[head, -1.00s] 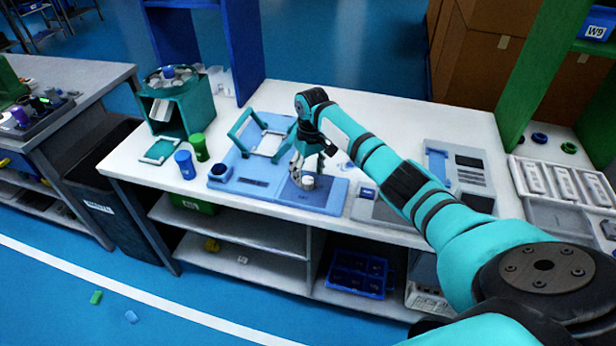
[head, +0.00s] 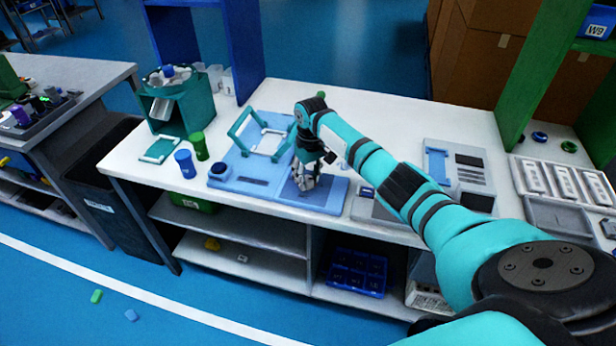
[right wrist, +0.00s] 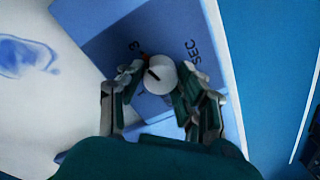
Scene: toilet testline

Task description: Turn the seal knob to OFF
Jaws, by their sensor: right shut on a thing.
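The seal knob (right wrist: 160,75) is a round white dial with a dark pointer line on a blue panel (right wrist: 110,55). Lettering "3" and "SEC" shows beside it in the right wrist view. My right gripper (right wrist: 155,92) is over the panel with its fingers on both sides of the knob, shut on it. In the head view my right gripper (head: 305,186) reaches down onto the blue panel (head: 325,197), and its fingers hide most of the knob. An OFF mark cannot be made out. My left gripper is not in view.
A blue fixture with a teal frame (head: 262,135) stands left of the panel. Blue (head: 185,163) and green (head: 199,146) cups stand further left. A grey device (head: 458,172) lies to the right.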

